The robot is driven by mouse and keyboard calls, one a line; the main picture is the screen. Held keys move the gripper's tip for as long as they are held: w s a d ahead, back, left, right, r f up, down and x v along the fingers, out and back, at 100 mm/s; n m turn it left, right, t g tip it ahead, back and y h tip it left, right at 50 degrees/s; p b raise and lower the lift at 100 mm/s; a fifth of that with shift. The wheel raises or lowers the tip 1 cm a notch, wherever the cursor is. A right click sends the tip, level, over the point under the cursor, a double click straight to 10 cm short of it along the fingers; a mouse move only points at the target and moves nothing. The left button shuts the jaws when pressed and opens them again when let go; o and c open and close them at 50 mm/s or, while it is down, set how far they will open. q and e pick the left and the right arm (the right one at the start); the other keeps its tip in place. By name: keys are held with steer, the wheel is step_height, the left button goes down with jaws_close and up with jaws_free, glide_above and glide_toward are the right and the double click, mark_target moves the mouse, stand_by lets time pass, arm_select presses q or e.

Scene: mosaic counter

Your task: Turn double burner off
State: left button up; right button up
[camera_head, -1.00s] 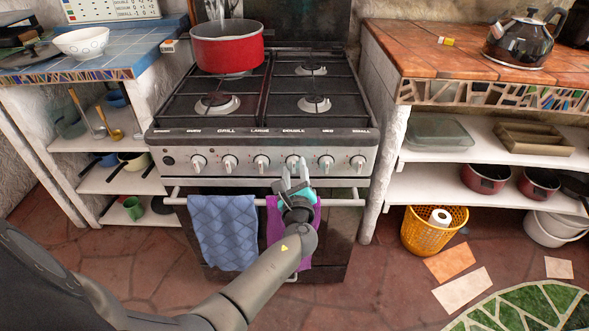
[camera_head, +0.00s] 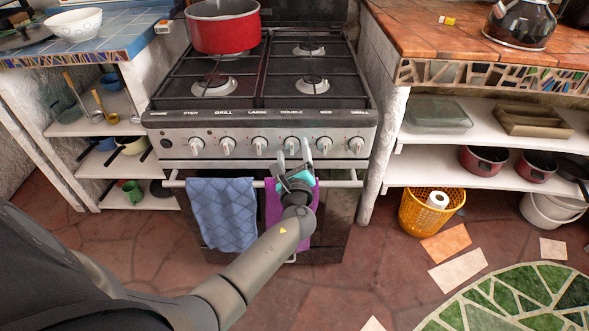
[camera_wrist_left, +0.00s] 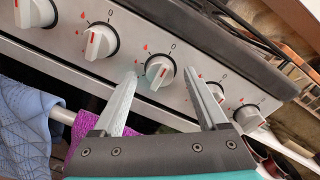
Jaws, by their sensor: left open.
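The stove's control panel (camera_head: 180,148) carries a row of white knobs. The knob under the DOUBLE label (camera_head: 291,143) is the third from the right. My left gripper (camera_head: 293,156) is open and points at it from below and in front. In the left wrist view the double knob (camera_wrist_left: 160,72) shows between the two spread fingertips (camera_wrist_left: 161,75), with a gap on each side. It has a red line on its face and a 0 mark above. I cannot tell exactly which setting the line points to. My right gripper is out of view.
Neighbouring knobs (camera_head: 260,145) flank it on both sides. A rail with a blue towel (camera_head: 222,213) and a purple towel (camera_head: 272,203) runs below the panel. A red pot (camera_head: 222,30) stands on the back left burner. Tiled counters (camera_head: 480,45) stand either side.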

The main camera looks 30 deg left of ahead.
arm_select(q)
steer(key=p+v, duration=0.3)
steer(key=v, duration=1.1)
steer(key=shift+s+d, duration=0.2)
steer(key=shift+s, duration=0.15)
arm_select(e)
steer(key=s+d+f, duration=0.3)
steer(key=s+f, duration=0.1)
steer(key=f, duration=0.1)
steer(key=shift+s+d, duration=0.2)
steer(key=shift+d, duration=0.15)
